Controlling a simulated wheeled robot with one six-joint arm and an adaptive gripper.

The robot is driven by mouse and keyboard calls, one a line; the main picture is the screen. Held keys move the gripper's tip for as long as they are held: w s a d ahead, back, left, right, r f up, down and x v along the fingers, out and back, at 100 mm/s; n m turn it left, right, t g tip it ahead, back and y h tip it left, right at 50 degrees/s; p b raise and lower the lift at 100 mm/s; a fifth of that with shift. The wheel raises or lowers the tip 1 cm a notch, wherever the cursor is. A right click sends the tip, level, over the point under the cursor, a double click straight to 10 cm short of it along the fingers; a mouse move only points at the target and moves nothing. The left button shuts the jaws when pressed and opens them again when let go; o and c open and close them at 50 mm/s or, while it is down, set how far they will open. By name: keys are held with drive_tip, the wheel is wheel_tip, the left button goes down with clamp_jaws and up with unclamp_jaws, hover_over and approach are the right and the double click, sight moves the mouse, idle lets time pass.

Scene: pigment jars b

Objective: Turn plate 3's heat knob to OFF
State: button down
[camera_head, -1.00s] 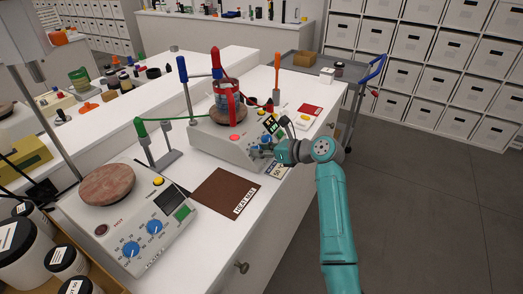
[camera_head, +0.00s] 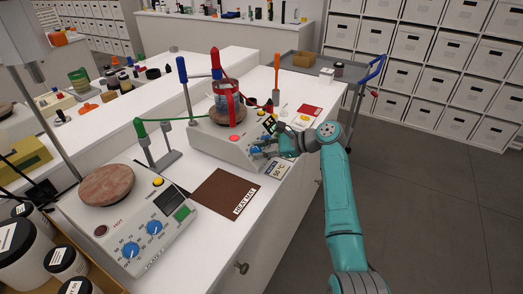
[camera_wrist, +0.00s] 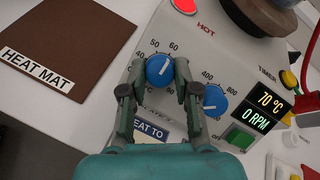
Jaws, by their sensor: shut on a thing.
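A white hotplate (camera_head: 222,146) stands in the middle of the bench with a beaker in a red band (camera_head: 228,100) on its round top. The wrist view shows its blue heat knob (camera_wrist: 160,70) with a white pointer line tilted up and right, near the 60 mark. My gripper (camera_wrist: 159,82) is shut on this knob, one finger on each side; it also shows in the head view (camera_head: 265,150). The display (camera_wrist: 264,108) reads 70 °C and 0 RPM, and the red HOT light (camera_wrist: 185,5) is lit. My fingers partly hide the plate's name.
A second blue knob (camera_wrist: 215,100) and a green switch (camera_wrist: 239,137) sit close to my right finger. A brown heat mat (camera_head: 226,190) lies beside the hotplate. Another hotplate (camera_head: 108,232) stands front left. Clamp stands, a red cord and a green cord surround the middle hotplate.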

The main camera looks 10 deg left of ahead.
drive_tip(key=n+g, duration=0.1)
drive_tip(key=n, duration=0.2)
drive_tip(key=n+g+h, duration=0.1)
drive_tip(key=n, duration=0.3)
drive_tip(key=shift+w+r, duration=0.15)
drive_tip(key=n+h, duration=0.1)
drive_tip(key=n, duration=0.2)
drive_tip(key=n+g+h, duration=0.1)
drive_tip(key=n, duration=0.2)
drive_tip(key=shift+a+r+h, duration=0.1)
drive_tip(key=shift+a+h, duration=0.05)
drive_tip(key=shift+h, duration=0.25)
drive_tip(key=n+h, duration=0.1)
drive_tip(key=n, duration=0.2)
drive_tip(key=n+h, duration=0.1)
drive_tip(key=n, duration=0.2)
drive_tip(key=shift+a+r, duration=0.1)
drive_tip(key=n+h, duration=0.1)
drive_tip(key=n, duration=0.1)
drive_tip(key=n+t, duration=0.1)
drive_tip(key=n, duration=0.2)
drive_tip(key=shift+a+n+h, duration=0.1)
drive_tip(key=shift+n+h, duration=0.2)
drive_tip(key=shift+h, duration=0.1)
drive_tip(key=shift+t, duration=0.3)
drive_tip(key=c, duration=0.8)
unclamp_jaws()
drive_tip(key=shift+c, duration=0.2)
drive_tip(key=v, duration=0.7)
drive_tip(key=shift+r, duration=0.3)
